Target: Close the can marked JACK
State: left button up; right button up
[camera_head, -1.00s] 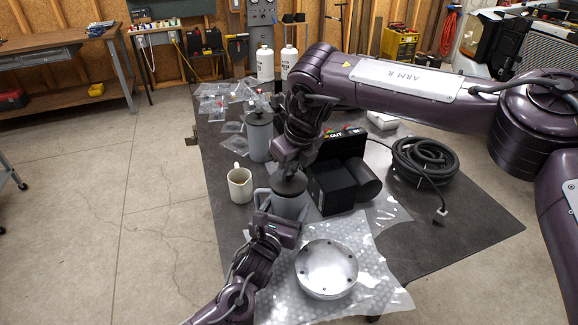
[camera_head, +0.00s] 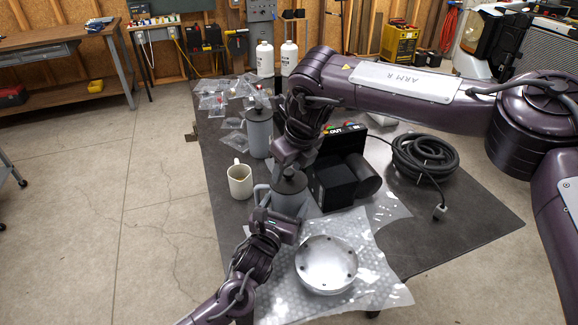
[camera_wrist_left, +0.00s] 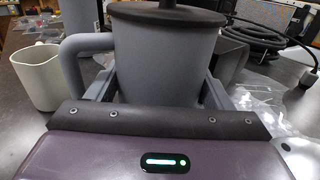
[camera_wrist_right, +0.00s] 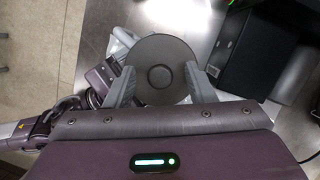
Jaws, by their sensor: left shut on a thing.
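A grey can (camera_head: 289,200) with a side handle stands on the table; it fills the middle of the left wrist view (camera_wrist_left: 168,60). A dark round lid with a central knob lies on top of it (camera_wrist_right: 160,52). No marking is readable on the can. My left gripper (camera_head: 282,224) is shut on the lower can body, one finger on each side. My right gripper (camera_wrist_right: 160,84) hangs over the lid, its fingers spread wide apart and empty, the knob between them from above. A second grey can (camera_head: 259,136) stands behind, its marking not readable.
A cream mug (camera_head: 240,182) stands left of the can. A black box (camera_head: 335,184) is close on its right. A silver round part (camera_head: 326,264) lies on bubble wrap (camera_head: 375,270) in front. A coiled black hose (camera_head: 422,158) lies at right.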

jog(key=shift+r, duration=0.1)
jog(key=v, duration=1.1)
jog(key=shift+r, duration=0.4)
jog(key=shift+s, duration=0.1)
pick_arm(q)
jog(key=o, duration=1.5)
